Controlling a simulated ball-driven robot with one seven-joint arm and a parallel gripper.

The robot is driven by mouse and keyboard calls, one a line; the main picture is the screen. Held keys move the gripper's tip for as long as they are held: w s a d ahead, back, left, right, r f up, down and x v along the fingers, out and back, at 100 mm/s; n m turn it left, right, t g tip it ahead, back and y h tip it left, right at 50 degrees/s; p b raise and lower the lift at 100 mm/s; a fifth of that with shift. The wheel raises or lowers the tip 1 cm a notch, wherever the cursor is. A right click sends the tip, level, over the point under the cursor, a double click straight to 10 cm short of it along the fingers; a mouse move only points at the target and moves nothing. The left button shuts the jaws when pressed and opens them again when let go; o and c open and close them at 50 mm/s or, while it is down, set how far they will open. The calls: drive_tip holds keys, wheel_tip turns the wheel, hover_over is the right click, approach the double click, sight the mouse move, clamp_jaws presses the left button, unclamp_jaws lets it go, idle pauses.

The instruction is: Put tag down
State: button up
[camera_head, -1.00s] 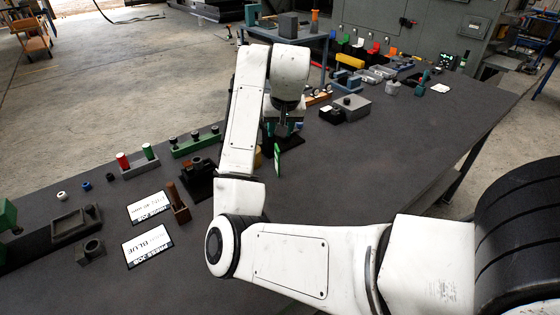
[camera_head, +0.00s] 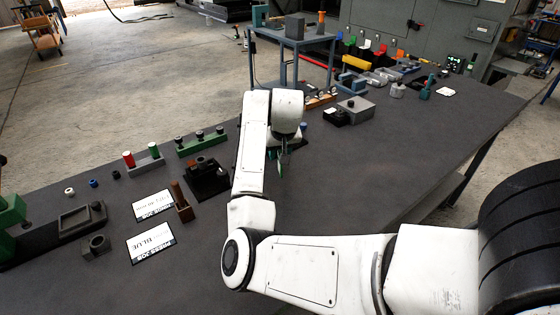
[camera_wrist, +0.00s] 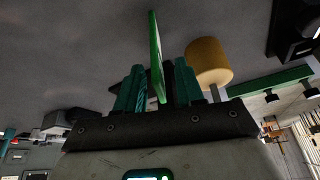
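The tag is a thin green plate (camera_head: 281,168), upright and nearly edge-on to the head camera. In the wrist view the tag (camera_wrist: 156,55) stands between the two teal fingers of my gripper (camera_wrist: 158,85) and reaches beyond their tips. My gripper (camera_head: 282,152) is shut on the tag, with dark parts filling most of the space beside it. In the head view the gripper is low over the middle of the dark table, partly hidden by my arm. Whether the tag's lower edge touches the table cannot be told.
A yellow cylinder (camera_wrist: 208,62) stands close beside the gripper in the wrist view. On the table (camera_head: 370,190) are a black fixture (camera_head: 207,182), a brown wooden holder (camera_head: 181,205), white cards (camera_head: 151,243) and a grey box (camera_head: 356,108). The table right of the gripper is clear.

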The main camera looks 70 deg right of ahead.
drive_tip(key=shift+w+d+f, duration=0.1)
drive_tip(key=shift+d+f, duration=0.05)
drive_tip(key=shift+f, duration=0.3)
clamp_jaws()
